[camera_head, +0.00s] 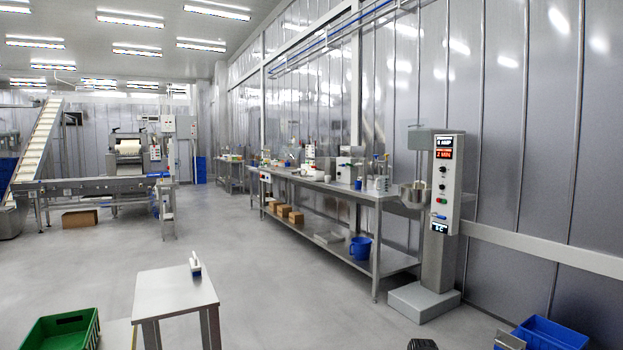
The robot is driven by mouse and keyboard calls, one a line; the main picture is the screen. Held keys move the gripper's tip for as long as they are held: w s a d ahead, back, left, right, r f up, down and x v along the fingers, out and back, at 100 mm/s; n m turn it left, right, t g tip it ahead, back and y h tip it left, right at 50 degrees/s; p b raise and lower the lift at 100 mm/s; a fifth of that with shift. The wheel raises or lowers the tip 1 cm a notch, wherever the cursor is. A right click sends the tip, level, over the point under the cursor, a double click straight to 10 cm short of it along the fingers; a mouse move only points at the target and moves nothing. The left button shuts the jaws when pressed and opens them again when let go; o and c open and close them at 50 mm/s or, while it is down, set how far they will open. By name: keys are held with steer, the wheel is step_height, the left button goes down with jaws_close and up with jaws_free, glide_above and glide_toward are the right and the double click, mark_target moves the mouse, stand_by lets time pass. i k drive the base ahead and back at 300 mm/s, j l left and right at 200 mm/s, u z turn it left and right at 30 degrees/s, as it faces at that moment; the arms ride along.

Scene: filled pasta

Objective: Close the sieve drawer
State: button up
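I cannot make out a sieve drawer anywhere in this head view. A pasta machine (130,150) with a conveyor stands far off at the left, too small to show any drawer on it. A tall grey mixer-like machine (436,215) with a lit panel and a steel bowl (413,196) stands at the right, with no drawer visible on it. My gripper is not recognisable in view. Small dark shapes show at the bottom edge, and I cannot tell what they are.
A long steel bench (330,184) with containers runs along the right wall. A small steel table (172,292) stands in front, with a green crate (62,335) at its left. A blue crate (548,333) is at the bottom right. Grey floor (300,290) lies clear between.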

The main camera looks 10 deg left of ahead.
mark_target(317, 175)
steer(key=i+j+u, duration=0.25)
steer(key=i, duration=0.15)
steer(key=i+u, duration=0.25)
steer(key=i, duration=0.15)
steer(key=i+u, duration=0.15)
steer(key=i, duration=3.6)
steer(key=j, duration=0.05)
